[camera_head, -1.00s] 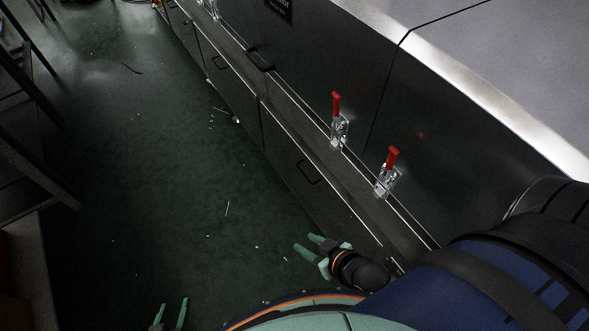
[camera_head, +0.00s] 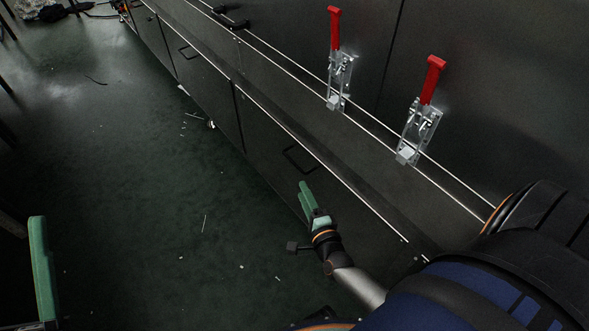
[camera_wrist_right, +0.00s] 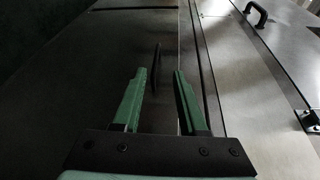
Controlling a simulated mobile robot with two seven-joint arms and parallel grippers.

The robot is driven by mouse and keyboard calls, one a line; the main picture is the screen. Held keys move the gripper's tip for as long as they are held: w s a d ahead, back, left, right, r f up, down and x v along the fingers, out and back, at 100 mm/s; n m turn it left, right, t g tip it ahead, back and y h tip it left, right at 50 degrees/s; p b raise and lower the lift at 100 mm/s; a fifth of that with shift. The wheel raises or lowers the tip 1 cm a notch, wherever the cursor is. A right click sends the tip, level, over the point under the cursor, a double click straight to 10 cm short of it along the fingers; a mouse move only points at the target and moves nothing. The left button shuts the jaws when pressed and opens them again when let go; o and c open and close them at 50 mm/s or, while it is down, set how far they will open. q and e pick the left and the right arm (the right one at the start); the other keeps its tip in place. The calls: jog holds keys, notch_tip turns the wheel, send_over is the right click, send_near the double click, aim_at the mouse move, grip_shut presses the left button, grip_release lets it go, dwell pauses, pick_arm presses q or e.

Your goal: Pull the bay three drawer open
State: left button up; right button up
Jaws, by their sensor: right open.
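A dark drawer front (camera_head: 265,135) with a black bar handle (camera_head: 300,160) is low on the steel machine's side. No bay number is readable. The drawer looks closed. My right gripper (camera_head: 306,194) is just below the handle in the head view. In the right wrist view its green fingers (camera_wrist_right: 160,73) are open and empty. The handle (camera_wrist_right: 156,62) shows there as a thin dark bar, ahead of the fingers and between their tips. I cannot tell whether they touch it. One green finger of my left gripper (camera_head: 43,270) shows at the lower left.
Two red-handled toggle clamps (camera_head: 338,60) (camera_head: 421,110) sit on the panel above the drawer. More drawers with handles (camera_head: 188,52) run along the machine to the upper left. The green floor (camera_head: 130,190) beside it is mostly clear, with small scraps.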

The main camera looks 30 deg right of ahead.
aim_at(295, 164)
jog(key=shift+m+h, duration=0.5)
jog(key=shift+m, duration=0.3)
jog(key=b+x, duration=0.1)
jog(key=x, duration=0.3)
jog(key=f+b+x, duration=0.1)
jog(key=x, duration=0.3)
jog(key=b+x, duration=0.2)
jog(key=x, duration=0.2)
jog(key=shift+s+d+f, duration=0.15)
jog(key=shift+s+d, duration=0.05)
jog(key=shift+d, duration=0.15)
pick_arm(q)
jog(key=shift+s+d+f+m+h, duration=0.1)
jog(key=shift+s+f+h, duration=0.15)
jog(key=shift+f, duration=0.3)
jog(key=shift+s+d+f+m+h, duration=0.1)
jog(key=shift+s+f+h, duration=0.15)
jog(key=shift+f, duration=0.25)
jog(key=shift+s+d+f+m+h, duration=0.1)
jog(key=shift+s+f+h, duration=0.15)
jog(key=shift+f, duration=0.3)
pick_arm(e)
jog(key=shift+w+d, duration=0.2)
jog(key=shift+w, duration=0.45)
pick_arm(q)
jog(key=shift+h, duration=0.25)
pick_arm(e)
grip_shut()
pick_arm(q)
jog(key=shift+w, duration=0.1)
